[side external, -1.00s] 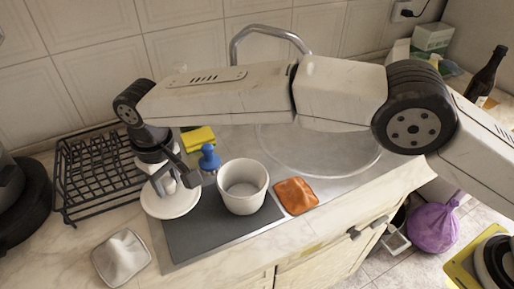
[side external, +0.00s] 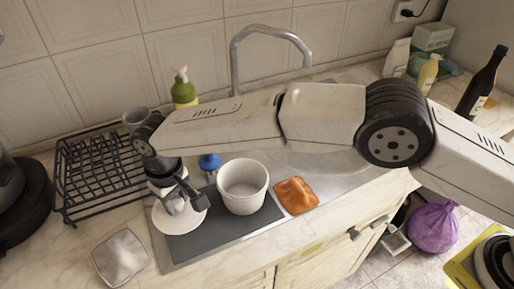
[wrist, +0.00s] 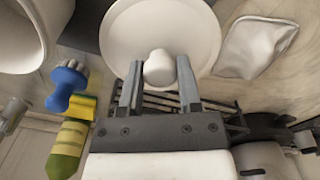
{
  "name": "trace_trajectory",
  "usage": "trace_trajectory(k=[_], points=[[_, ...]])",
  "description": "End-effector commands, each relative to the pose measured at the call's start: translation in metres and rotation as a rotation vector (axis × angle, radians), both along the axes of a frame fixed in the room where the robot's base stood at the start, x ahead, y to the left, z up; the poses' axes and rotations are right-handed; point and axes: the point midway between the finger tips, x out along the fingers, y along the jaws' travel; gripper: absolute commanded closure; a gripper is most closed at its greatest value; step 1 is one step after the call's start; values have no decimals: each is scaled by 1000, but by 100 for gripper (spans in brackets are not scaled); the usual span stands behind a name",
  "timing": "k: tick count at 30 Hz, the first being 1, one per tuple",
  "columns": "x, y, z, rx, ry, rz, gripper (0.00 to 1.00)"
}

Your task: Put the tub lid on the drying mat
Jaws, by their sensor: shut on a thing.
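The tub lid is a white round disc with a knob; in the side view (side external: 168,224) it is over the left end of the dark grey drying mat (side external: 216,234). I cannot tell whether it touches the mat. In the wrist view the lid (wrist: 160,22) fills the top middle. My gripper (side external: 182,202) is shut on the lid's knob; the wrist view shows a finger of my gripper (wrist: 159,82) on each side of it. A white tub (side external: 243,200) stands upright on the mat, right of the lid. It shows at the wrist view's upper left (wrist: 18,42).
A black dish rack (side external: 85,180) is at the left. A grey cloth (side external: 121,257) lies in front of it and an orange cloth (side external: 296,195) right of the tub. A blue-handled brush (side external: 209,162), a yellow sponge (wrist: 84,106) and a green bottle (side external: 183,92) stand behind.

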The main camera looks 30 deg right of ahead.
Motion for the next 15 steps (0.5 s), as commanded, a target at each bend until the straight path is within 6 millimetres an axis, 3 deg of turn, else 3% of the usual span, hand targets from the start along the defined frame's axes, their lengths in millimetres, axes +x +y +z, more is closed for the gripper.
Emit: trace_trajectory(k=[15], points=[[0, 0, -41, 0, 1, 0, 100]])
